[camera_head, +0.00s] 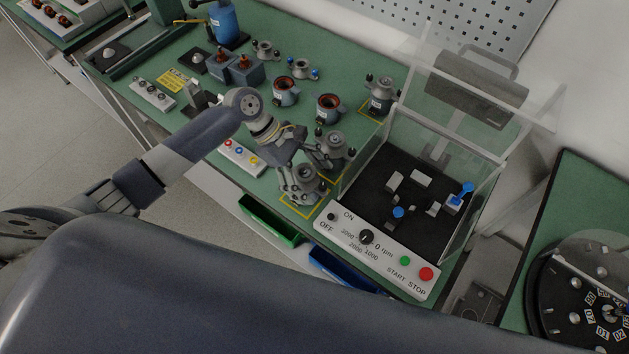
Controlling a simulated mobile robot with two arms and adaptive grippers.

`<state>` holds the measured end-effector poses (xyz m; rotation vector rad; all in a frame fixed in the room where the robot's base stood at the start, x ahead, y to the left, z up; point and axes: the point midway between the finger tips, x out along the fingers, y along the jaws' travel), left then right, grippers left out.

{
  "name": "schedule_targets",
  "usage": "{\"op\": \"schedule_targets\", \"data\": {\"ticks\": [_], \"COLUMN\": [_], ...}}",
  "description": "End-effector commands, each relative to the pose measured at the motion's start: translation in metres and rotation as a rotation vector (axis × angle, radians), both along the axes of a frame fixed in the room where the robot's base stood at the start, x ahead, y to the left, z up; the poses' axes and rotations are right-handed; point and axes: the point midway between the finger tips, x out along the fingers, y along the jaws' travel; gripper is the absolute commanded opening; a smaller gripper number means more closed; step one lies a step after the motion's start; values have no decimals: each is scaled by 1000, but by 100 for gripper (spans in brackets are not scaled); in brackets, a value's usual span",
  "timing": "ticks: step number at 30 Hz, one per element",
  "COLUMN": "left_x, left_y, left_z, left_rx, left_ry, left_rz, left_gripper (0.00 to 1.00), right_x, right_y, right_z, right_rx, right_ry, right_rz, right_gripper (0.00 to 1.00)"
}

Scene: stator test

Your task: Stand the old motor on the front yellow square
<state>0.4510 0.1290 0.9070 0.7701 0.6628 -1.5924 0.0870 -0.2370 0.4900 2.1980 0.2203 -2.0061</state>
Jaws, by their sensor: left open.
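A grey motor (309,178) stands upright on the front yellow square (294,208), whose outline shows around its foot. My left gripper (308,174) is open, with its fingers close beside this motor; I cannot tell if they touch it. A second grey motor (339,146) stands just behind, towards the back right. A third motor (381,94) stands on the back yellow square (369,112). From the picture I cannot tell for sure which is the old motor. My right gripper does not show.
A test box (352,183) with a clear raised lid and a control panel (377,254) stands right of the gripper. Stator housings (328,108) and small parts fill the back of the green bench. Green (270,221) and blue (341,268) bins hang at the front edge.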

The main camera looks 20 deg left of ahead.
Motion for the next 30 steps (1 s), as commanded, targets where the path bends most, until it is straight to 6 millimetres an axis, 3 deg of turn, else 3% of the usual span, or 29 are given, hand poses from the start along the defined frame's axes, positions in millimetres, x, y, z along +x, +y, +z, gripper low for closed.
{"op": "schedule_targets", "data": {"ticks": [9, 15, 30], "left_x": [7, 9, 10], "left_y": [43, 60, 65], "left_z": [53, 76, 84], "left_rx": [2, 1, 0], "left_ry": [-4, -2, -1], "left_rz": [0, -1, -2], "left_gripper": [76, 76, 76], "right_x": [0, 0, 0], "right_y": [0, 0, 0], "right_z": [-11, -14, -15], "right_rx": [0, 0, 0], "right_ry": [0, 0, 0], "right_rz": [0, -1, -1], "right_gripper": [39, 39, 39]}}
